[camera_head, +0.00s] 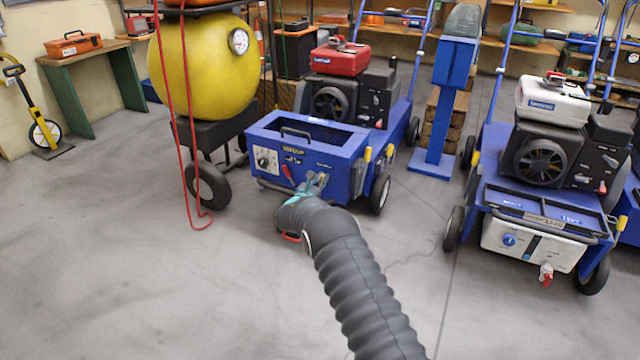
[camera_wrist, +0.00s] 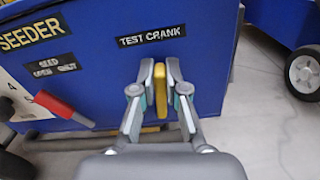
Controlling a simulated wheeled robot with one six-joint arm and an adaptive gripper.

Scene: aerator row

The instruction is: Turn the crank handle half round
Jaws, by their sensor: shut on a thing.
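The crank handle shows as a yellow grip (camera_wrist: 160,88) on the blue seeder box (camera_wrist: 110,80), below a "TEST CRANK" label (camera_wrist: 152,37) in the wrist view. My gripper (camera_wrist: 160,76) is shut on this grip, one finger on each side. The grip stands about upright in the picture; the crank arm behind it is hidden. In the head view my gripper (camera_head: 315,184) is at the front of the blue seeder box (camera_head: 338,178). I cannot make out the yellow grip between the fingers there.
A red lever (camera_wrist: 64,109) sticks out left of my gripper, by a "SEED" label. A yellow tank (camera_head: 200,65) with red hoses stands left of the seeder. A second blue machine (camera_head: 545,200) stands at right. The floor in front is clear.

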